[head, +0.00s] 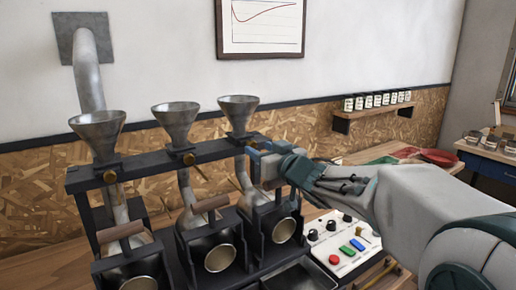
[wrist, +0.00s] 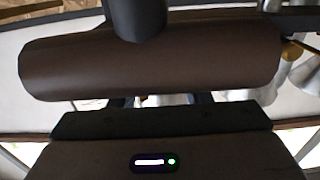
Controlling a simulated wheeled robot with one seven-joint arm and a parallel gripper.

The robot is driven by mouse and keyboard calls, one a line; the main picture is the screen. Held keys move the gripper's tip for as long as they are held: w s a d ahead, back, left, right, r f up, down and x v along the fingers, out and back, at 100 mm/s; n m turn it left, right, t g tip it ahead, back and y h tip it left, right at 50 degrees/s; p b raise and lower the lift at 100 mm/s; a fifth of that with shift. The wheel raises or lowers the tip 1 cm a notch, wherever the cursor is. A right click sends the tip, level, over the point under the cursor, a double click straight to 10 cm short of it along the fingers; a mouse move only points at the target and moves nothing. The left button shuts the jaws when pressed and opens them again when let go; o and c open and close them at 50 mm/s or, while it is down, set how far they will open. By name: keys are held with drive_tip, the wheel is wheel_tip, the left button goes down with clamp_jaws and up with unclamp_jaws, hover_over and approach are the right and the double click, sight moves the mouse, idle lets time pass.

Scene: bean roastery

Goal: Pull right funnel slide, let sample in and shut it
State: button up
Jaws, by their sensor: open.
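The right funnel (head: 238,108) is a grey metal cone on the dark rack, at the right end of a row of three. My gripper (head: 256,162) is open just below and to the right of it, at the rack's right end. The gripper and rack hide the right slide, so I cannot tell whether the jaws are around it or touching it. In the wrist view a thick dark-brown bar on a dark post (wrist: 135,18) crosses close to the camera and hides the fingertips. A small brass knob (wrist: 291,50) shows at its right.
The middle funnel (head: 175,118) and left funnel (head: 98,130) have brass knobs below them. Wooden-handled roaster drums (head: 220,257) stand under the rack. A control panel (head: 338,243) with coloured buttons lies below my arm. A jar shelf (head: 372,112) is on the back wall.

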sight(244, 140)
drive_tip(key=shift+x, duration=1.25)
drive_tip(key=shift+c, duration=0.3)
